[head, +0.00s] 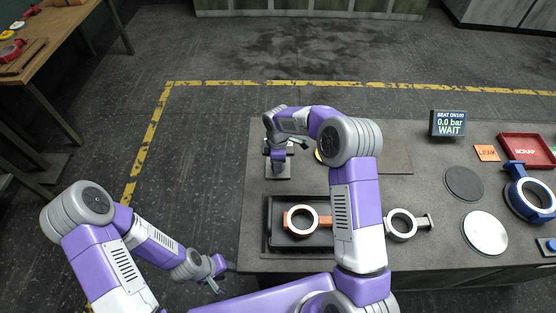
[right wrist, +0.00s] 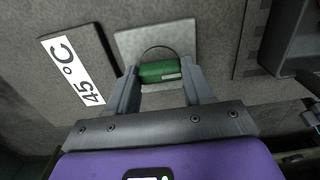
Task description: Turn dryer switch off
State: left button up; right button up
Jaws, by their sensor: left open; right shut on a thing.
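The dryer switch shows in the right wrist view as a green knob (right wrist: 160,72) on a light grey plate (right wrist: 185,40), beside a label reading 45°C (right wrist: 76,72). My right gripper (right wrist: 163,82) has its two fingers closed on either side of the green knob. In the head view my right gripper (head: 278,163) points down over the plate at the table's left part, and its arm hides much of the knob. My left gripper (head: 219,284) is open and empty, low beside the table's front left corner.
A black tray (head: 268,240) holds an orange ring casting (head: 306,221). A grey ring casting (head: 401,224) lies to its right. A display (head: 448,123) reads 0.0 bar WAIT. Round discs, a blue clamp (head: 528,193) and a red SCRAP tray (head: 526,151) are at the right.

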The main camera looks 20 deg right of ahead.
dwell(0.3)
jog(key=o, duration=1)
jog(key=shift+o, duration=0.2)
notch_tip(320, 180, up, 8)
jog(key=shift+f+p, duration=0.2)
jog(key=shift+p, duration=0.25)
